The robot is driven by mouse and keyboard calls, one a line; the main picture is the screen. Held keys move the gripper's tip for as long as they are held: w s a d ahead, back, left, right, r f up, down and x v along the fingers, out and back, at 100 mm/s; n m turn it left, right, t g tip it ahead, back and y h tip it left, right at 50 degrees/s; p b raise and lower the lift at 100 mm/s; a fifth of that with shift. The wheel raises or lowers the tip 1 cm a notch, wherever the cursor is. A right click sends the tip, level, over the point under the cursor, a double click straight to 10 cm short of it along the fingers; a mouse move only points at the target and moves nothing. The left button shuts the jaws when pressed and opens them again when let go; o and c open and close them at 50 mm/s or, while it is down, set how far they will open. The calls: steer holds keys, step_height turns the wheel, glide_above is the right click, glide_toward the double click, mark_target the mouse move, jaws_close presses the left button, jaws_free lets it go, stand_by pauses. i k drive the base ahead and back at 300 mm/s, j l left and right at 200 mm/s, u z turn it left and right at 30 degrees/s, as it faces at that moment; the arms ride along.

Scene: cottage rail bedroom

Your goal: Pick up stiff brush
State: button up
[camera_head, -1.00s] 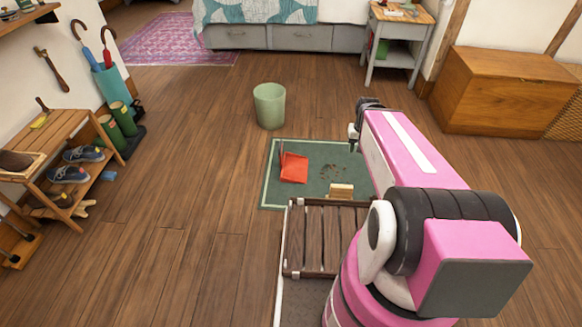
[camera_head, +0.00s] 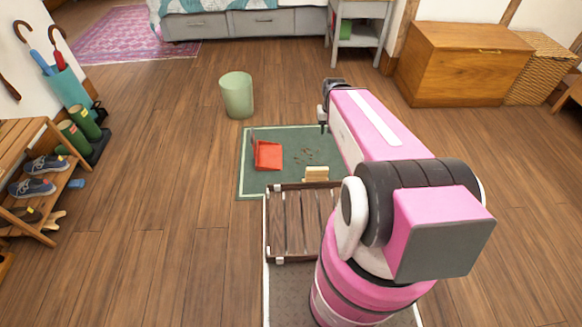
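A small pale wooden block-shaped thing (camera_head: 316,174) lies at the near edge of the green mat, just beyond the slatted wooden rack. It may be the stiff brush, but its bristles are too small to make out. A red dustpan (camera_head: 267,155) lies on the mat to its left, with scattered brown crumbs (camera_head: 306,156) between and behind them. My gripper (camera_head: 324,118) is at the far end of my pink arm, above the mat's far right part and beyond the wooden block. Its fingers are small and mostly hidden, so its opening cannot be told.
A pale green bin (camera_head: 237,96) stands behind the green mat (camera_head: 249,187). A shoe rack (camera_head: 52,139) and boots (camera_head: 84,123) are at the left. A wooden chest (camera_head: 461,68) stands at the right back. The slatted rack (camera_head: 287,222) is close in front. Open floor lies left of the mat.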

mark_target(312, 173)
steer(key=i+j, duration=0.1)
steer(key=j, duration=1.55)
steer(key=j+z, duration=0.1)
steer(key=z, duration=0.3)
steer(key=j+z, duration=0.15)
steer(key=z, duration=0.25)
steer(key=j+z, duration=0.15)
steer(key=z, duration=0.25)
